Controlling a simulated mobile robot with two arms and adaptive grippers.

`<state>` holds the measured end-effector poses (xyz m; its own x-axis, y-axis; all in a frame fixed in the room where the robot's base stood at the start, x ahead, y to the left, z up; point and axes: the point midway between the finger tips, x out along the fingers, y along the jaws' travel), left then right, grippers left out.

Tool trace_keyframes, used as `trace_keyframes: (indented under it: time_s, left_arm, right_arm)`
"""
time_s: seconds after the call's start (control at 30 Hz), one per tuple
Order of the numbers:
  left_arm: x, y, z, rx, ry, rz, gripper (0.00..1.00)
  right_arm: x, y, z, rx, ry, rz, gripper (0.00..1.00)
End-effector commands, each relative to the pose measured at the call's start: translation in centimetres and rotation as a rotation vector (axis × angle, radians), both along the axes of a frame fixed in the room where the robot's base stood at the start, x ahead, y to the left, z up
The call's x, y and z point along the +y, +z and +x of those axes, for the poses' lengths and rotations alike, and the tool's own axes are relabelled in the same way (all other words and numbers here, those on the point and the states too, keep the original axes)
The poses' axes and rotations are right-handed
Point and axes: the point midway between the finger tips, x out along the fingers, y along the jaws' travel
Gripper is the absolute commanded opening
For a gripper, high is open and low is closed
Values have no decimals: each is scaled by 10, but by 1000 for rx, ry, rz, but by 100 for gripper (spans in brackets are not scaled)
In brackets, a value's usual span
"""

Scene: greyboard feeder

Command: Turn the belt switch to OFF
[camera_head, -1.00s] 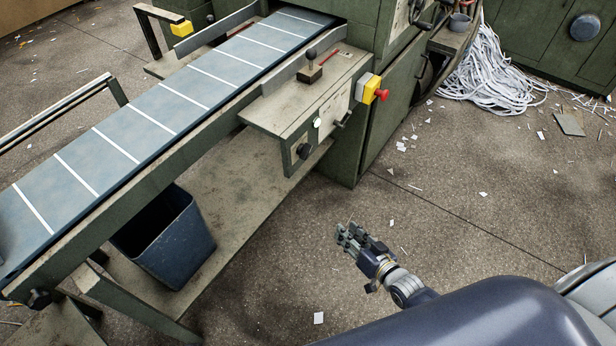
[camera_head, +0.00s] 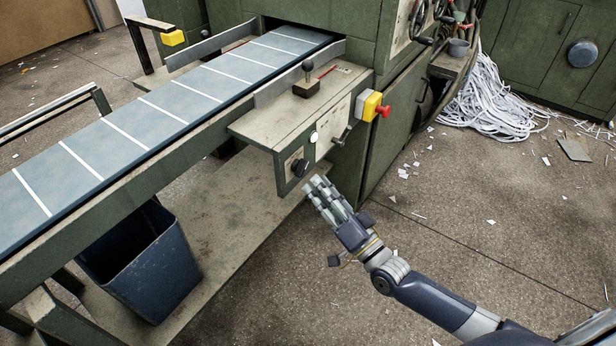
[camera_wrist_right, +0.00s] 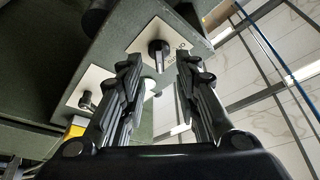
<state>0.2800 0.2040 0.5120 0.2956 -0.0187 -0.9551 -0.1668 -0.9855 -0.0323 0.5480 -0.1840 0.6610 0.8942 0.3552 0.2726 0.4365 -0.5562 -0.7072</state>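The belt switch (camera_head: 300,167) is a black rotary knob on a pale plate at the near end of the feeder's control panel. In the right wrist view the knob (camera_wrist_right: 158,50) shows ahead, between and beyond the fingertips, with lettering on its plate too small to read surely. My right gripper (camera_head: 318,188) is just below and right of the knob in the head view, apart from it. Its fingers (camera_wrist_right: 157,72) stand apart with nothing between them. My left gripper is not in view.
Beside the switch are a white button (camera_head: 314,137), a black lever (camera_head: 341,136) and a red emergency button on a yellow box (camera_head: 371,106). The conveyor belt (camera_head: 158,119) runs left. A blue bin (camera_head: 146,262) stands beneath. Floor right of the panel is mostly open.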

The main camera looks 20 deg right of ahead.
Motion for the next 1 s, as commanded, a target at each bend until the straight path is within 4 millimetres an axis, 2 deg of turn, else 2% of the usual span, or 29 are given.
trace_keyframes:
  time_s: [0.1, 0.3, 0.67, 0.8, 1.0]
  left_arm:
    - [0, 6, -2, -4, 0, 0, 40]
    - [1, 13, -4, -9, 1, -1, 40]
    - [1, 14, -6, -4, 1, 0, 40]
    - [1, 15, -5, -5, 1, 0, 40]
    - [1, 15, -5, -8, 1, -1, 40]
  right_arm:
    - [8, 6, 19, -3, 0, 1, 30]
    - [15, 11, 39, 1, -1, 0, 30]
    - [17, 12, 44, 3, 0, -1, 30]
    - [17, 12, 43, 2, -1, -1, 1]
    - [17, 12, 43, 2, -1, -2, 0]
